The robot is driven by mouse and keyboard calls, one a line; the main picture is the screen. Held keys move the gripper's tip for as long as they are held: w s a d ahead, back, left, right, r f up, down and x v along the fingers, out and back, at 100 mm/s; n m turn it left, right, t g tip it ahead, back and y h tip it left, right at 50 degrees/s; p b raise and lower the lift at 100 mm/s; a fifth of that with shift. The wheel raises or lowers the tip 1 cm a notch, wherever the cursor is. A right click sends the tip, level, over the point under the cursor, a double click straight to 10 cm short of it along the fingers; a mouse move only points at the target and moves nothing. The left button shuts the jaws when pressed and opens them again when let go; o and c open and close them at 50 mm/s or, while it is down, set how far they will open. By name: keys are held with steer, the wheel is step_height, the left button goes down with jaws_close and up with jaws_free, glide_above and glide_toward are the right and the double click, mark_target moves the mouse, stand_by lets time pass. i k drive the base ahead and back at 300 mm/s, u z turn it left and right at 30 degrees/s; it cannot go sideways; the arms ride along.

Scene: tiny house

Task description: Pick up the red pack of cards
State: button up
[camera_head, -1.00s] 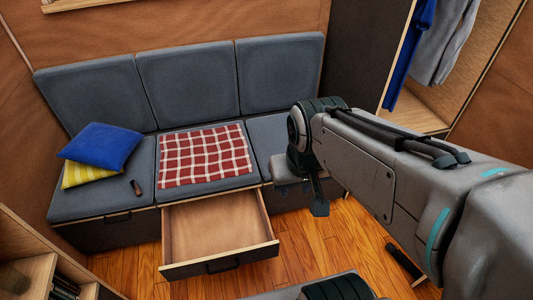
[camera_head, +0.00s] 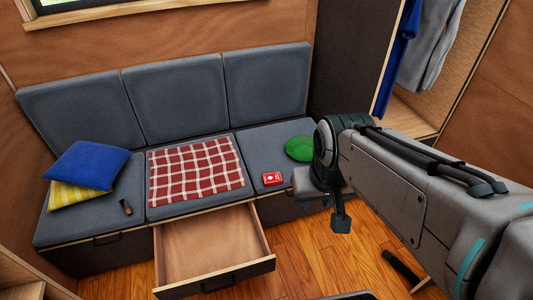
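The red pack of cards (camera_head: 272,179) lies flat on the right seat cushion of the grey bench, close to its front edge. It is a small red box with a white mark on top. My gripper (camera_head: 340,222) hangs to the right of the pack, past the bench's front edge, and points down. It is seen from the side, small and dark, so I cannot tell whether its fingers are apart. My arm covers the right end of the bench.
A green round thing (camera_head: 299,148) lies behind the pack. A red checked cloth (camera_head: 195,170) covers the middle cushion. An open, empty drawer (camera_head: 212,245) juts out below it. Blue (camera_head: 87,165) and yellow (camera_head: 75,195) pillows and a small dark object (camera_head: 126,207) are at left.

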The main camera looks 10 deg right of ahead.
mark_target(275, 178)
steer(key=k, duration=0.5)
steer(key=z, duration=1.3)
steer(key=i, duration=1.2)
steer(key=u, duration=3.05)
steer(key=i, duration=0.5)
steer(key=z, duration=0.05)
